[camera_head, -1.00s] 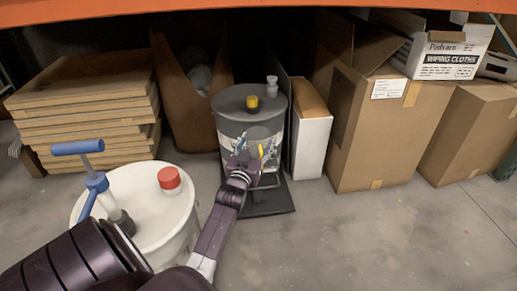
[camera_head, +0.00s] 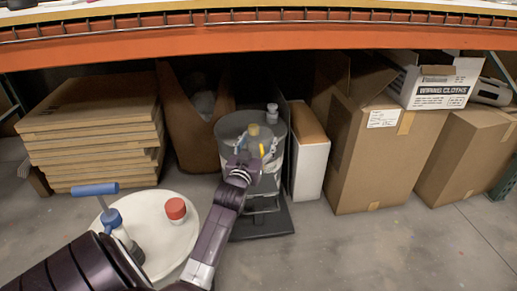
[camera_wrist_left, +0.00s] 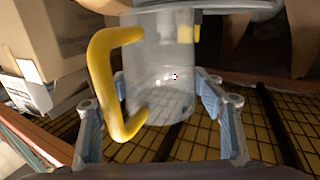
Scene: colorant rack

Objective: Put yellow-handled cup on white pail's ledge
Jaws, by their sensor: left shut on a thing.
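My left gripper (camera_head: 243,162) is shut on the clear cup with the yellow handle (camera_head: 262,150). In the left wrist view the see-through cup (camera_wrist_left: 160,85) sits between my gripper's blue-grey fingers (camera_wrist_left: 163,98), its yellow handle (camera_wrist_left: 98,75) to the left. In the head view the cup overlaps the grey lid of a drum; whether it touches the drum I cannot tell. The white pail (camera_head: 155,215) stands at the lower left, with a red cap (camera_head: 175,209) and a blue-handled pump (camera_head: 97,189) on top. My arm hides its front. My right gripper is not in view.
The grey-lidded drum (camera_head: 229,128) has a yellow cap (camera_head: 253,130) and stands on a dark base (camera_head: 262,222). An orange shelf beam (camera_head: 300,36) crosses above. Stacked boards (camera_head: 95,125) stand left, cardboard boxes (camera_head: 380,160) right. Floor at the lower right is clear.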

